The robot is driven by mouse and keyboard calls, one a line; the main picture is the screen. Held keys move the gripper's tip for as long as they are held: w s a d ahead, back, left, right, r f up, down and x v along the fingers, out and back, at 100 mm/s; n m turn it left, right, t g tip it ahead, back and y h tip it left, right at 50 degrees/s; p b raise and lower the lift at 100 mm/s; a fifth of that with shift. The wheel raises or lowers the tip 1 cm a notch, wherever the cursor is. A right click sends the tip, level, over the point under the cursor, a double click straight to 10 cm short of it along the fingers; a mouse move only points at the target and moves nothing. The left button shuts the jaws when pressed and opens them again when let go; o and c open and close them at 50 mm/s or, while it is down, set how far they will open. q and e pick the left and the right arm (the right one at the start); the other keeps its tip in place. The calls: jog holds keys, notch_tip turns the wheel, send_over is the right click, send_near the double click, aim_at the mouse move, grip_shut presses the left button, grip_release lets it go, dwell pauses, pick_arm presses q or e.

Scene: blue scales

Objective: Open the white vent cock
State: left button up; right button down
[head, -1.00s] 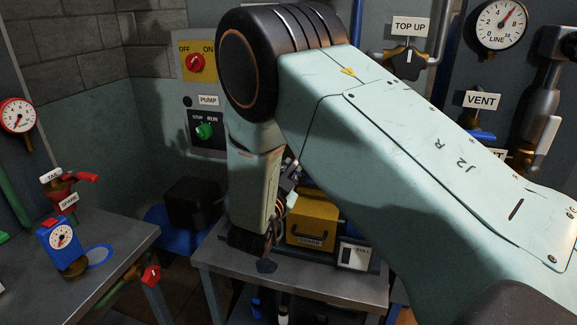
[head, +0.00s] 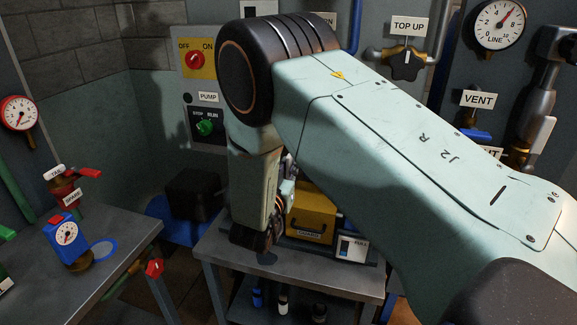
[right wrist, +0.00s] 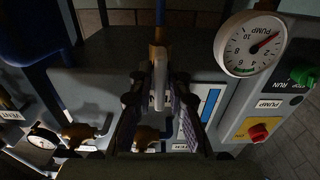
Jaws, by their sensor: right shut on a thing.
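In the right wrist view a white lever (right wrist: 159,78), which looks like the white cock's handle, stands between the two fingers of my right gripper (right wrist: 160,108). The gripper is shut on it. Above the lever is a brass body with a blue pipe (right wrist: 159,15). In the head view my right arm comes in from the right and bends down; its fingertips and the held lever cannot be made out. A VENT sign (head: 480,99) hangs on the right panel, with a blue part (head: 475,134) below it. My left gripper is not in view.
A round PUMP gauge (right wrist: 250,45) and a red switch (right wrist: 258,133) are close at the right in the wrist view. The head view shows a yellow box (head: 312,215) on the bench behind my forearm and a table (head: 115,250) at left.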

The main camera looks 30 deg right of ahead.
jog(key=shift+w+r, duration=0.1)
jog(key=shift+r, duration=0.15)
jog(key=c, duration=1.7)
grip_release()
jog(key=shift+o, duration=1.4)
jog(key=shift+d+f, duration=0.15)
jog(key=shift+f, duration=0.1)
jog(key=v, duration=0.7)
jog(key=shift+a, duration=0.2)
jog(key=shift+s, duration=0.25)
